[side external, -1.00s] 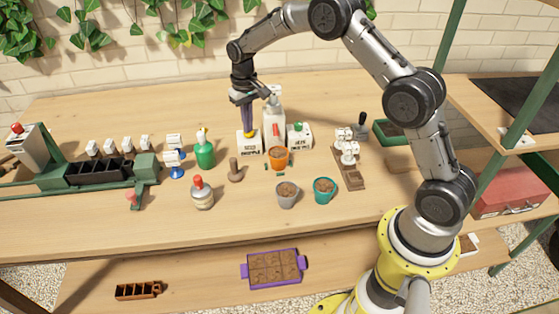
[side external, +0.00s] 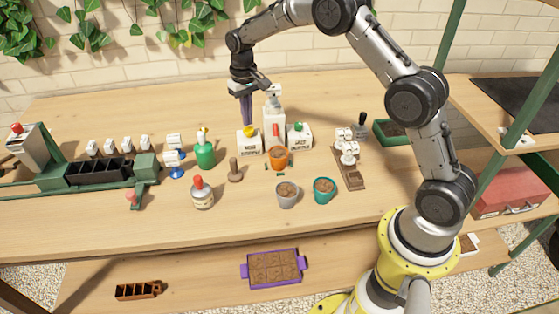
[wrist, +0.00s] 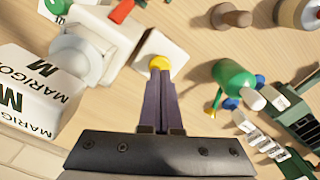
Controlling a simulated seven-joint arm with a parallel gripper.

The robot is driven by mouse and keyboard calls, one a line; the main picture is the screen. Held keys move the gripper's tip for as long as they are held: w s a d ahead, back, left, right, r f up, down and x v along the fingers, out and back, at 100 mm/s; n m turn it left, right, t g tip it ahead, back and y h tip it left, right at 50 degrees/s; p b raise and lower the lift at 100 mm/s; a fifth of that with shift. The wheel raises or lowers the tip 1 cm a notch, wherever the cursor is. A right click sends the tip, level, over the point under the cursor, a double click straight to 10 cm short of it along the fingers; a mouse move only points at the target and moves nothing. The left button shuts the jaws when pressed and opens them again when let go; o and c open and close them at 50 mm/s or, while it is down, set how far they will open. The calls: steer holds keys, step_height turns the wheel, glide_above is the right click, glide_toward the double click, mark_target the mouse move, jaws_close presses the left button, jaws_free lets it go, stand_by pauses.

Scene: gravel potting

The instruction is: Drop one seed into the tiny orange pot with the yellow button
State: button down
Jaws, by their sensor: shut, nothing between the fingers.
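My gripper (side external: 247,122) is shut and empty, pointing down just above a white box (side external: 249,144) with a yellow button (side external: 249,131). In the wrist view, the shut fingertips (wrist: 160,76) appear close below the yellow button (wrist: 160,63), over the white box (wrist: 155,50). A gap shows between fingertips and button in the side view. The orange pot (side external: 278,162) stands in front and to the right of this box, with brown soil in it. I cannot make out any seed in it.
A white box with a green button (side external: 299,129) and a tall white bottle (side external: 272,110) stand close by. A grey pot (side external: 287,199) and a teal pot (side external: 324,196) stand in front. Small green bits lie beside the orange pot.

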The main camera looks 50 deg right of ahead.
steer(key=shift+r, duration=2.5)
steer(key=s+a+r+t, duration=0.2)
steer(key=s+r, duration=0.1)
steer(key=r, duration=0.9)
steer(key=s+a+r+n+t, duration=0.1)
steer(key=s+a+r+t, duration=0.15)
steer(key=s+r, duration=0.85)
steer(key=s+a+f+n+t, duration=0.1)
steer(key=s+a+f, duration=0.15)
steer(key=s, duration=1.35)
steer(key=s+f+n, duration=0.1)
steer(key=s+f, duration=0.5)
steer(key=f, duration=0.2)
steer(key=shift+s+d+f, duration=0.15)
steer(key=shift+f, duration=0.2)
